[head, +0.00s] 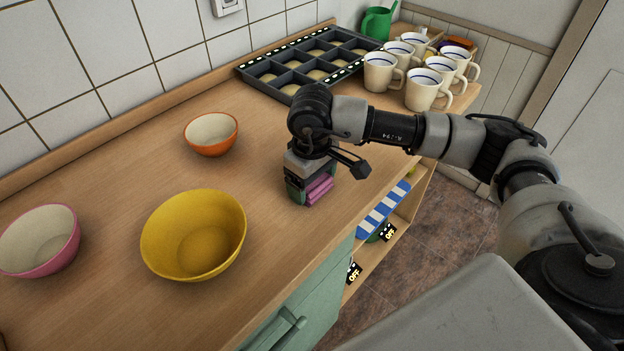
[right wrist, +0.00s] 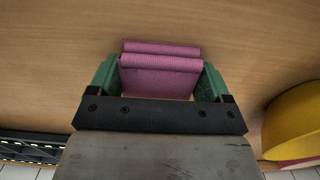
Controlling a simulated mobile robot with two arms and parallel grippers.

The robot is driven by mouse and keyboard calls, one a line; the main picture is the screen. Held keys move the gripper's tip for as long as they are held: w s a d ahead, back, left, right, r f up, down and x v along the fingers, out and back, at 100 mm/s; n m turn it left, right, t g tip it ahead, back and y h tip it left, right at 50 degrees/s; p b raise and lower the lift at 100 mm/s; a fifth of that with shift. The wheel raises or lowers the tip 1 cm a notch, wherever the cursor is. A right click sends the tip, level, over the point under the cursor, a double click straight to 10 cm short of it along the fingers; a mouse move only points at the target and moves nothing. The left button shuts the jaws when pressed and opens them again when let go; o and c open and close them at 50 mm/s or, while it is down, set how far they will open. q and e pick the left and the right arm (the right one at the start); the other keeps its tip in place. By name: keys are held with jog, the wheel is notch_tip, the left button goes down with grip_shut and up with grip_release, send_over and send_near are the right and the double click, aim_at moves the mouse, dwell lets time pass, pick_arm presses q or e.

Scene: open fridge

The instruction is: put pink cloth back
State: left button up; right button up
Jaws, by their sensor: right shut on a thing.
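The pink cloth (head: 319,190) is a small folded piece near the front edge of the wooden counter. My right gripper (head: 307,193) points down over the counter and is shut on it. In the right wrist view the cloth (right wrist: 160,72) sits between the two green fingers of the gripper (right wrist: 160,80), with the wooden surface behind it. I cannot tell whether the cloth touches the counter. My left gripper is not in view.
A yellow bowl (head: 194,234), an orange bowl (head: 211,134) and a pink bowl (head: 39,241) stand to the left. Several white mugs (head: 424,88) and a dark muffin tray (head: 286,93) are at the back. A blue-striped cloth (head: 384,209) lies on a lower shelf. Counter between bowls and gripper is clear.

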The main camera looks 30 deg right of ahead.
jog(key=o, duration=0.8)
jog(key=shift+r, duration=0.15)
jog(key=shift+r+p, duration=0.25)
jog(key=shift+p, duration=0.1)
notch_tip(320, 180, up, 12)
jog(key=shift+f+b, duration=0.25)
jog(key=shift+b, duration=0.3)
